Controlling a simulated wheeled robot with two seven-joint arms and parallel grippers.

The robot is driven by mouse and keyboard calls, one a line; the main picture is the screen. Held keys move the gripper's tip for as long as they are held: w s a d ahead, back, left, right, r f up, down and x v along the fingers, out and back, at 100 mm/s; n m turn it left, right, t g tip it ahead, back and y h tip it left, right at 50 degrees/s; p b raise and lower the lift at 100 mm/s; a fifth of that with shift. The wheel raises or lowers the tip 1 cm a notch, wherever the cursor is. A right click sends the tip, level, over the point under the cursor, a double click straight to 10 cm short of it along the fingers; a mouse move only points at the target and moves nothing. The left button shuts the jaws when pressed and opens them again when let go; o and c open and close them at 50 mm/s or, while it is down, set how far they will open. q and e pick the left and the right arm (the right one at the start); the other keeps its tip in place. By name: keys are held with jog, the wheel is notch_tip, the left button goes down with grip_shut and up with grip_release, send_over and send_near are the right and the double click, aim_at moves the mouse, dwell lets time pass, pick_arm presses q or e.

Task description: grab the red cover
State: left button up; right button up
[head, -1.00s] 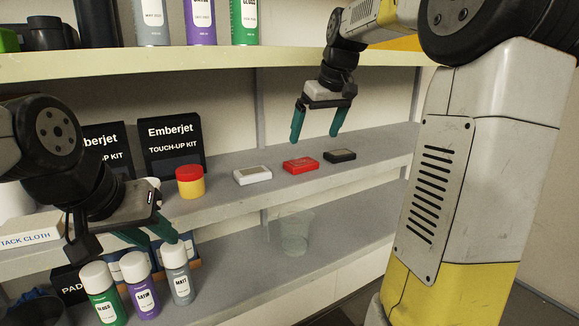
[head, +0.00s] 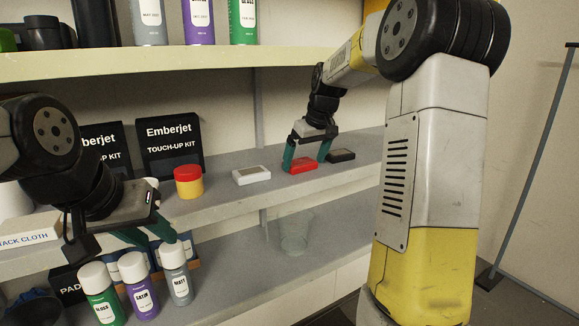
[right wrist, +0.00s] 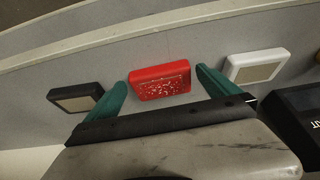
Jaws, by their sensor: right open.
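The red cover (head: 300,166) lies flat on the middle shelf, between a white cover (head: 251,175) and a black cover (head: 341,156). My right gripper (head: 307,166) is open, with its teal fingers reaching down around the red cover. In the right wrist view the red cover (right wrist: 160,81) sits between the two spread fingertips of the right gripper (right wrist: 163,82), with a small gap on each side. My left gripper (head: 152,238) is at the lower left, in front of the shelf edge, with its teal fingers partly hidden; its opening is unclear.
A yellow jar with a red lid (head: 188,182) and touch-up kit boxes (head: 170,148) stand left on the middle shelf. Several spray cans (head: 140,285) stand below. A clear cup (head: 295,232) is on the lower shelf. The upper shelf (head: 220,58) overhangs.

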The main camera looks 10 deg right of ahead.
jog(key=shift+w+f, duration=0.15)
jog(key=shift+f, duration=0.3)
jog(key=c, duration=1.4)
jog(key=shift+c, duration=0.5)
jog(key=shift+r, duration=0.15)
